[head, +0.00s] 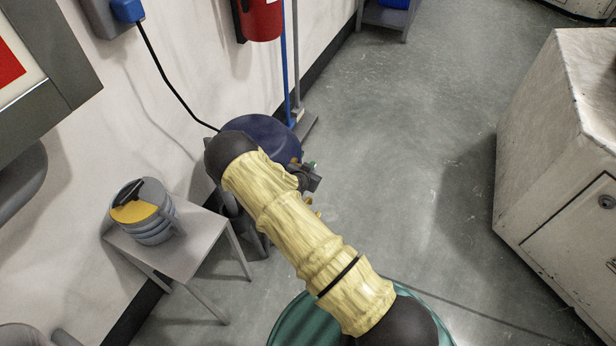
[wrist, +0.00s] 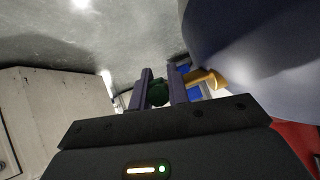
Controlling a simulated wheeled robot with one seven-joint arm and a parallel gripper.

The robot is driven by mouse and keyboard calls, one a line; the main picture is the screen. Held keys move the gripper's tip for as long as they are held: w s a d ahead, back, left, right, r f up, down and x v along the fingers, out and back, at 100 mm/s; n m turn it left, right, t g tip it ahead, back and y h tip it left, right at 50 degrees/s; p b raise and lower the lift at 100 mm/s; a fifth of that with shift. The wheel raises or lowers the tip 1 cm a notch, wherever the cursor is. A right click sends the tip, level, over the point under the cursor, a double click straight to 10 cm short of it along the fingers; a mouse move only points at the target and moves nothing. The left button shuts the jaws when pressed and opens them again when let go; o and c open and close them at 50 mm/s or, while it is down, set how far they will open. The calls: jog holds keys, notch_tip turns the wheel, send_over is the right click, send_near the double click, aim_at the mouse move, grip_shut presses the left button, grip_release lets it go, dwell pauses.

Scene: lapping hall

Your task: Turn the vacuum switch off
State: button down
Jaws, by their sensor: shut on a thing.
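A dark blue rounded tank (head: 262,133) stands by the wall, partly hidden by my arm; its side fills the upper right of the wrist view (wrist: 265,40). A brass-coloured fitting (wrist: 207,79) sticks out from it. My gripper (wrist: 160,82) is beside the tank, its two fingers shut on a small dark green knob (wrist: 157,95). I cannot tell for certain whether this knob is the vacuum switch, or which way it is set. In the head view my gripper (head: 312,178) is small and partly behind my arm.
A small grey table (head: 195,245) with a grey-and-yellow round object (head: 147,213) stands left of the tank. A black cord (head: 165,72) runs down from a blue plug (head: 127,10). A red cylinder (head: 262,18) hangs on the wall. A pale cabinet (head: 540,140) stands right; the floor between is clear.

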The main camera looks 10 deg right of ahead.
jog(key=shift+f+t+h+b, duration=0.15)
jog(key=shift+t+h+b, duration=0.25)
jog(key=shift+t+b, duration=0.3)
jog(key=c, duration=1.3)
grip_release()
jog(key=shift+c, duration=0.2)
jog(key=p+v, duration=0.3)
jog(key=v, duration=1.4)
jog(key=shift+s, duration=0.2)
jog(key=shift+a, duration=0.15)
